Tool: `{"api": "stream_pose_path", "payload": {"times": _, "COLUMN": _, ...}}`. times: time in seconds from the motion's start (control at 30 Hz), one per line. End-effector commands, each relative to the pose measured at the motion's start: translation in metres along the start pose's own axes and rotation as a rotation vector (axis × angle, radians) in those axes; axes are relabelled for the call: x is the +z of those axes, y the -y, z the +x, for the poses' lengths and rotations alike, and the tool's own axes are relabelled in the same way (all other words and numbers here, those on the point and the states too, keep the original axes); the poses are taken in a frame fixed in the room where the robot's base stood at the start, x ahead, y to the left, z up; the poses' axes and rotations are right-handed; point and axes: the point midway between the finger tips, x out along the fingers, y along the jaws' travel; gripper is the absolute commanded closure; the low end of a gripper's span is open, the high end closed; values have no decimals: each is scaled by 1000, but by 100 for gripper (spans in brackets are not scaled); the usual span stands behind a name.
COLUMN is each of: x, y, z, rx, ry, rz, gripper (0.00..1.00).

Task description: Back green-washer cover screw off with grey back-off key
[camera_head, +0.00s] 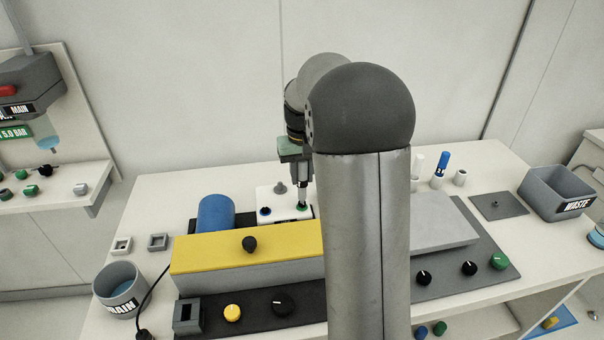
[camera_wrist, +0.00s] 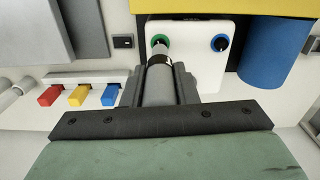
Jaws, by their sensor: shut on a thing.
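The white cover (camera_head: 272,198) stands behind the yellow-topped block and carries a green-washer screw (camera_head: 302,207) and a blue-washer screw (camera_head: 265,210). In the wrist view the cover (camera_wrist: 203,68) shows the green washer (camera_wrist: 157,39) at left and the blue washer (camera_wrist: 220,43) at right. My gripper (camera_head: 300,180) points down above the green-washer screw. In the wrist view my gripper (camera_wrist: 160,82) is shut on the grey back-off key (camera_wrist: 160,62). The key's tip lies at the green washer and hides most of the screw; I cannot tell whether it is seated.
The yellow-topped block (camera_head: 215,252) and blue cylinder (camera_head: 215,214) stand close to the cover. A blue-topped tool (camera_head: 442,162) stands in a holder at right. A waste bin (camera_head: 557,193) and a drain pot (camera_head: 120,290) flank the bench. Red, yellow and blue blocks (camera_wrist: 79,95) show in the wrist view.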

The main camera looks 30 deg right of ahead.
Motion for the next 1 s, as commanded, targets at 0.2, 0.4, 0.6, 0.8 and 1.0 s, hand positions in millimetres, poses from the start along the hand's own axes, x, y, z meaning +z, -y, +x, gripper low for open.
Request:
{"api": "stream_pose_path", "payload": {"times": 0.2, "x": 0, "y": 0, "z": -20, "rx": 0, "ry": -3, "rz": 0, "gripper": 100}}
{"api": "stream_pose_path", "payload": {"times": 0.4, "x": -1, "y": 0, "z": -34, "rx": 0, "ry": -3, "rz": 0, "gripper": 100}}
{"api": "stream_pose_path", "payload": {"times": 0.6, "x": 0, "y": 0, "z": -48, "rx": 0, "ry": -3, "rz": 0, "gripper": 100}}
{"api": "stream_pose_path", "payload": {"times": 0.8, "x": 0, "y": 0, "z": -53, "rx": 0, "ry": -2, "rz": 0, "gripper": 100}}
{"api": "stream_pose_path", "payload": {"times": 1.0, "x": 0, "y": 0, "z": -52, "rx": 0, "ry": -2, "rz": 0, "gripper": 100}}
